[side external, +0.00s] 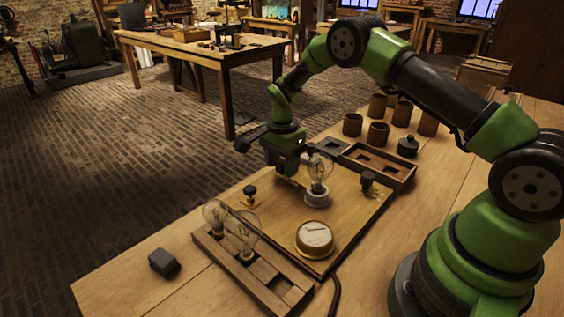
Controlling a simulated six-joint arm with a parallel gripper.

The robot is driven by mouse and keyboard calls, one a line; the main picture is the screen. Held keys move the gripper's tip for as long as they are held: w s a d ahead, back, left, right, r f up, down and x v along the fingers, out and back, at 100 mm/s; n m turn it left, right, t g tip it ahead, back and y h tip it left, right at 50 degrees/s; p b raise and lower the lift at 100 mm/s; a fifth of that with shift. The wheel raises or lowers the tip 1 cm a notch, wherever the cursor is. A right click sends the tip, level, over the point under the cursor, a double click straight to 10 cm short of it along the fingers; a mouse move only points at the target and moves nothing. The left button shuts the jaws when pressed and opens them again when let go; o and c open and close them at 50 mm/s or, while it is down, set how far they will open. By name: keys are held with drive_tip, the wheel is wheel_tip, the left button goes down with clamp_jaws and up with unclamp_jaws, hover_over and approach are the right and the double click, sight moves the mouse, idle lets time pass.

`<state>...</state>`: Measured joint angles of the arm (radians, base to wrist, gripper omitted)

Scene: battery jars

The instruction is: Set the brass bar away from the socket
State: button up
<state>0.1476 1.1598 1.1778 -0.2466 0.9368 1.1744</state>
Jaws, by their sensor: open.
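My gripper (287,168) points down over the far part of the wooden board (278,213). It is open; its fingertips are small and dark here. A white round socket (317,198) sits on the board, just right of and nearer than my gripper. A clear glass bulb (319,170) stands upright in the socket. I cannot make out the brass bar for certain; small brassy parts show by the two dark knobs, but they are too small to identify. Nothing is clearly seen between my fingers.
Dark knobs (250,192) and (367,179) flank the socket. A round gauge (315,238) sits at the board's near edge. A front tray (262,273) holds bulbs; a compartment tray (397,176) stands behind right. Brown jars (378,134) stand farther back. A dark block (163,262) lies front left.

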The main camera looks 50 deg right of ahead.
clamp_jaws()
drive_tip(key=shift+w, duration=1.3)
unclamp_jaws()
drive_tip(key=shift+r, duration=0.1)
wheel_tip(320, 180, up, 10)
